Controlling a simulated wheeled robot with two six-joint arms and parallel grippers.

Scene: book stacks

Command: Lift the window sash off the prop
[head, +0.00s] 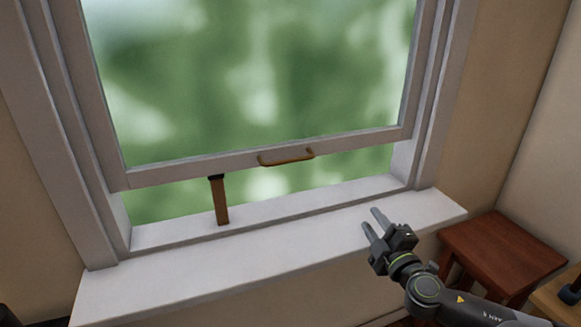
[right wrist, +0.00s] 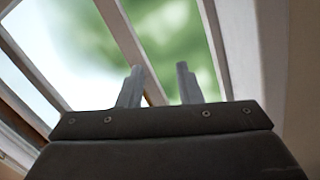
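The white window sash (head: 190,173) is raised a little above the sill, with a brass handle (head: 286,157) on its bottom rail. A brown wooden prop (head: 221,202) with a dark top stands upright on the sill, under the sash's bottom rail, left of the handle. My right gripper (head: 370,219) is open and empty, in front of the sill at the right, below and right of the handle. Its two fingers (right wrist: 159,85) show apart in the right wrist view, with the sash frame (right wrist: 118,32) beyond. My left gripper is not in view.
The white window sill (head: 180,270) runs across below the sash and is clear apart from the prop. A reddish-brown wooden stool or small table (head: 503,249) stands at the right by the wall. A lighter wooden piece (head: 556,301) shows at the lower right edge.

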